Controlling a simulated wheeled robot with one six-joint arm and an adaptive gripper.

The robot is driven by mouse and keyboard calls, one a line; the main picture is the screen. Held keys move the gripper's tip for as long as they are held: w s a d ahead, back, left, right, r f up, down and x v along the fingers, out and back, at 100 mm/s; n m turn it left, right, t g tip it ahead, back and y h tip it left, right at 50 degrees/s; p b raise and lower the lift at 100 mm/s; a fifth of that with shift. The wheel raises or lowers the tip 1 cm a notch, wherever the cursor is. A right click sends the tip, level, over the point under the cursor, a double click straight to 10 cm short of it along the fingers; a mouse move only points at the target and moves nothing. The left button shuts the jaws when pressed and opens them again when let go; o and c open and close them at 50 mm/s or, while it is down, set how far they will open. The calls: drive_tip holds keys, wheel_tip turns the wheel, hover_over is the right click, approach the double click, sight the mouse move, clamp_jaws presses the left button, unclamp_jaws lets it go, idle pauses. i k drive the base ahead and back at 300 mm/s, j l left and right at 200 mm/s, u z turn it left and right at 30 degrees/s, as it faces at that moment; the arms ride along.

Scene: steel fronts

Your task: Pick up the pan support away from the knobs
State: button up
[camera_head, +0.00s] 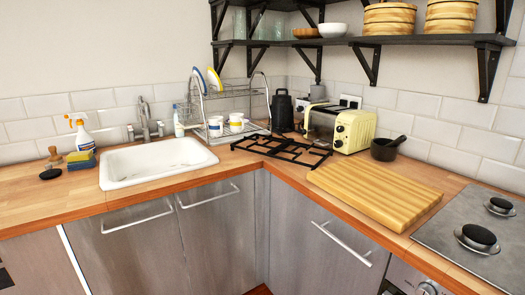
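A black metal pan support (283,150), an open grid of bars, lies flat on the wooden worktop in the corner, in front of the toaster and dish rack. It is the only pan support I see. The steel hob (455,237) at the right edge shows two bare burners (478,238) and is cut off by the picture's edge. Oven knobs (428,287) show on the front below it, partly cut off. The cream toaster (353,131) also has small knobs. My gripper is not in view.
A thick wooden board (374,194) lies between the pan support and the hob. A dark mortar (385,149) stands behind it. A dish rack (226,108) and black kettle (282,111) stand behind the support; a white sink (155,163) is left. Shelves (380,40) hang above.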

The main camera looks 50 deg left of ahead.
sight(271, 153)
drive_tip(key=u, duration=1.75)
drive_tip(key=i+j+z, duration=0.1)
drive_tip(key=i+j, duration=0.75)
drive_tip(key=i+j+z, duration=0.1)
drive_tip(key=i+j, duration=0.7)
drive_tip(key=j, duration=0.25)
